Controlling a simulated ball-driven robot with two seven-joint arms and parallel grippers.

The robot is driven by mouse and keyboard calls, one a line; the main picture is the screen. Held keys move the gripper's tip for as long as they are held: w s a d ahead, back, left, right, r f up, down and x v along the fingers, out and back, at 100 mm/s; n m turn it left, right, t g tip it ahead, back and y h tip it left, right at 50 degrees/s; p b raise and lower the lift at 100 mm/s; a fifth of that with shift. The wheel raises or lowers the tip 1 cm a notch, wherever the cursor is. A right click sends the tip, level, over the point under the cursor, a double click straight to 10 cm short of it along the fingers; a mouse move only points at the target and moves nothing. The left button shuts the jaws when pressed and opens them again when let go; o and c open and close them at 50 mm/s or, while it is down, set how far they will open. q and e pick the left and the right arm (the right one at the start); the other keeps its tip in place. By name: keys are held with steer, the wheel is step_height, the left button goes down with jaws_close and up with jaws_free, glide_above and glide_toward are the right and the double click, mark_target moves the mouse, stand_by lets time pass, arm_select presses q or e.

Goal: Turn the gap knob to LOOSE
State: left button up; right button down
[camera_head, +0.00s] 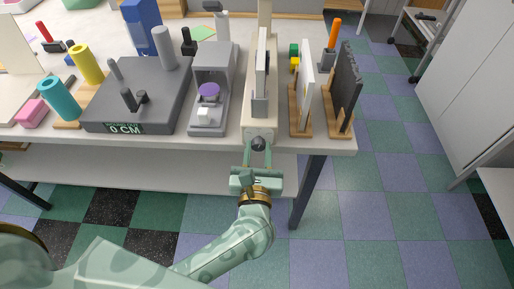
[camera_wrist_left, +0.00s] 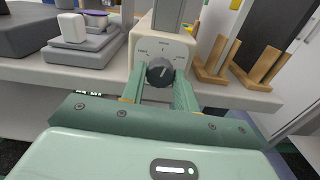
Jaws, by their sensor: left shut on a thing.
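The gap knob (camera_wrist_left: 160,72) is a dark round dial on the cream front face of a tall narrow device (camera_wrist_left: 174,46). A light pointer mark on it points up and slightly right. Small print surrounds the knob, too small to read surely. In the head view the knob (camera_head: 258,143) shows at the device's front, at the table edge. My left gripper (camera_head: 258,150) reaches it from the front, its green fingers shut on either side of the knob; the wrist view shows the same grip. My right gripper is not in view.
A grey device with a purple disc (camera_head: 209,90) stands left of the knob's device. Wooden racks (camera_head: 299,112) holding panels stand on the right. A dark grey block (camera_head: 165,115) with a "0 CM" display is further left. The floor in front of the table (camera_head: 345,144) is open.

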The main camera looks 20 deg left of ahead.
arm_select(q)
steer(key=m+p, duration=0.2)
steer(key=m, duration=0.1)
steer(key=m+p, duration=0.1)
steer(key=shift+r+m+p, duration=0.25)
steer(key=shift+m+p, duration=0.9)
steer(key=shift+m, duration=0.35)
steer(key=shift+f+m+p, duration=0.2)
steer(key=shift+m+p, duration=0.5)
steer(key=shift+m, duration=0.3)
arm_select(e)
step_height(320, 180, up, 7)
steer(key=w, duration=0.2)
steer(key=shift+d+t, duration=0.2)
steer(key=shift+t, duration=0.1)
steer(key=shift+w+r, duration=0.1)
arm_select(q)
steer(key=o, duration=1)
steer(key=shift+c, duration=0.2)
steer(key=shift+d+f, duration=0.1)
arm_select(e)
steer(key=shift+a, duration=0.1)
